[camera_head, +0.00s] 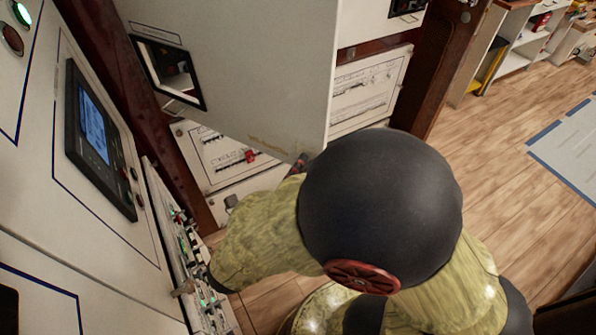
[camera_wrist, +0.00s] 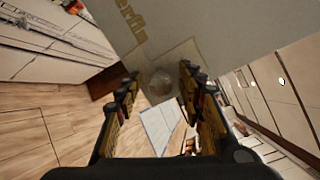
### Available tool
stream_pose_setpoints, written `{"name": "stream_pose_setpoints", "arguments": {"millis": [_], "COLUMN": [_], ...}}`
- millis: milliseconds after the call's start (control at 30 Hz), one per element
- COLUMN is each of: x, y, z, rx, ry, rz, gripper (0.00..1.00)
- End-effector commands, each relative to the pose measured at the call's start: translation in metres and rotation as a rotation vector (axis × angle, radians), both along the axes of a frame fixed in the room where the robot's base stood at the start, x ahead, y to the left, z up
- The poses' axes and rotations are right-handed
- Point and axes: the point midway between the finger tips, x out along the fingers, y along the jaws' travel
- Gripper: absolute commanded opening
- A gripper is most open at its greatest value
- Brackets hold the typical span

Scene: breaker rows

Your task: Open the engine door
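A large pale panel (camera_head: 250,60) that looks like the engine door stands out at an angle in the head view, with a dark-framed opening on its left part. Worn yellowish lettering runs near its lower edge. In the wrist view the panel (camera_wrist: 200,35) fills the top, and a round, blurred grey patch (camera_wrist: 161,82) shows near its lower corner. My gripper (camera_wrist: 158,80) is open, its two fingers apart on either side of that patch. I cannot tell whether they touch the panel. In the head view my arm hides most of the gripper.
A control cabinet with a blue screen (camera_head: 94,128) and a row of breakers (camera_head: 187,245) stand close on the left. More breaker panels (camera_head: 372,88) are behind the pale panel. Wooden floor (camera_head: 500,150) is clear at right, with shelves (camera_head: 525,45) farther back.

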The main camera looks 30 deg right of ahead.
Motion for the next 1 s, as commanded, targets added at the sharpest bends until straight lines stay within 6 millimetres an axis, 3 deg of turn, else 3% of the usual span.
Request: {"name": "stream_pose_setpoints", "arguments": {"millis": [267, 500, 600, 667, 800, 1000], "x": [0.000, 0.000, 0.000, 0.000, 0.000, 0.000], "y": [0.000, 0.000, 0.000, 0.000, 0.000, 0.000], "z": [0.004, 0.042, 0.062, 0.073, 0.090, 0.100], "rx": [0.001, 0.004, 0.004, 0.003, 0.002, 0.000], "ry": [-0.001, -0.008, -0.012, -0.011, -0.006, -0.001], "rz": [0.000, 0.000, -0.001, -0.003, -0.001, 0.000], "gripper": [0.39, 0.39, 0.49, 0.39, 0.39, 0.39]}}
